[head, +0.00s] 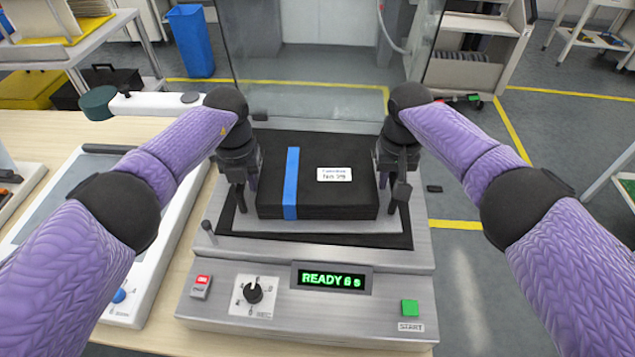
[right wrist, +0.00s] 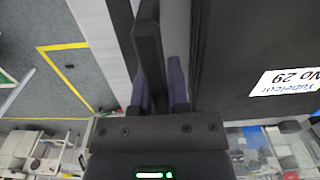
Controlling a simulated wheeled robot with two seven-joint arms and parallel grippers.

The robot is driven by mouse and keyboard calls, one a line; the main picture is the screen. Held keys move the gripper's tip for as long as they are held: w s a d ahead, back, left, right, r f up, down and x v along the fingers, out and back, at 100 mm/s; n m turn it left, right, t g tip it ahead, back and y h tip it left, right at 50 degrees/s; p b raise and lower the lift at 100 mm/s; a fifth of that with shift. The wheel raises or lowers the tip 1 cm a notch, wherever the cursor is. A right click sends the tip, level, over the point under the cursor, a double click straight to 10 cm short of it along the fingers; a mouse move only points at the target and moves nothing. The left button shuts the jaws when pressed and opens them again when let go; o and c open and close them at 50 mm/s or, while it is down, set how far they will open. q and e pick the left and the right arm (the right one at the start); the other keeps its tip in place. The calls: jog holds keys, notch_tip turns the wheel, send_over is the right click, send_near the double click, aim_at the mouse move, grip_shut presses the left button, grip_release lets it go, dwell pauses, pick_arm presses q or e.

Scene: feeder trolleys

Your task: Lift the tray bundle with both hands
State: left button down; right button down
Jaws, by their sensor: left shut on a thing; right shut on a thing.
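The tray bundle (head: 335,190) is a flat black block with a blue strap and a white label reading "No 29". It sits on the grey bed of the machine (head: 320,255). My left gripper (head: 245,195) is at its left side and shut on that edge. My right gripper (head: 392,195) is at its right side and shut on that edge. In the right wrist view the bundle's black top (right wrist: 240,65) and label lie right beside the fingers (right wrist: 165,75). The fingertips are partly hidden, and I cannot tell a gap under the bundle.
The machine's front panel has a display reading "READY", a dial and a green start button (head: 410,307). A clear screen (head: 310,100) stands behind the bundle. A white device (head: 135,290) sits on the wooden table at left. Open floor lies to the right.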

jog(key=shift+r, duration=0.1)
